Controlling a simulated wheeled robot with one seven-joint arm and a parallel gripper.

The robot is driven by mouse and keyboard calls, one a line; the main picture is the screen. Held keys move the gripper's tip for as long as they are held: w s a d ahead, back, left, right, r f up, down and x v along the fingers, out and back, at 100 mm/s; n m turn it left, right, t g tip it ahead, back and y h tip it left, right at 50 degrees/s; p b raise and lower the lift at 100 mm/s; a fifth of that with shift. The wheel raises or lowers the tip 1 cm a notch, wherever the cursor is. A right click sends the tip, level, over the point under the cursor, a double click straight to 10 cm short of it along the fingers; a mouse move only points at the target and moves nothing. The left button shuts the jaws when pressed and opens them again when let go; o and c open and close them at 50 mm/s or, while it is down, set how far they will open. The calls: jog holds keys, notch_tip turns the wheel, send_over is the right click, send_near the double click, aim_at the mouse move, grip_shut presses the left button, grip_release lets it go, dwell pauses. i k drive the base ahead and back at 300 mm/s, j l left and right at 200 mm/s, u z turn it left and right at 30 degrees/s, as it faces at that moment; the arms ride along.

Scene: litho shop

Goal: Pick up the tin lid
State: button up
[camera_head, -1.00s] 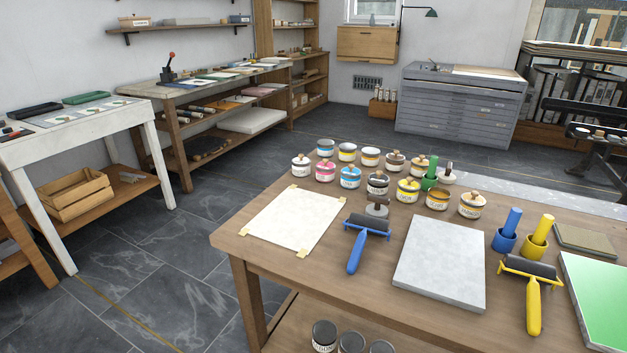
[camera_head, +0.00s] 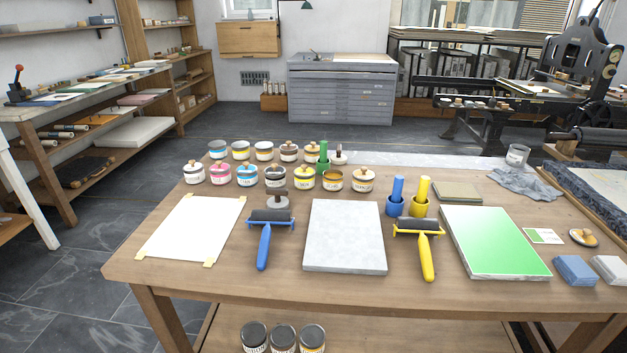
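Several small ink tins stand in two rows at the back left of the wooden table (camera_head: 330,284). Some have lids with a wooden knob, such as the lid on the white tin (camera_head: 193,164) at the left end and the one on the tin (camera_head: 363,173) at the right end of the front row. A small round pale piece with a brownish top (camera_head: 584,237) lies by itself at the table's right side. It may be a loose lid, but it is too small to tell. My gripper is not in view.
A white sheet (camera_head: 192,228), a blue roller (camera_head: 265,245), a grey slab (camera_head: 345,235), a yellow roller (camera_head: 427,255) and a green plate (camera_head: 493,242) cover the table's middle. Blue (camera_head: 575,270) and white blocks sit front right. Floor is clear at left.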

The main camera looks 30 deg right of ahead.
aim_at(585, 237)
jog(key=z, duration=1.8)
jog(key=u, duration=1.25)
jog(key=k+l+u, duration=0.1)
jog(key=l+u, duration=0.25)
jog(key=l, duration=0.95)
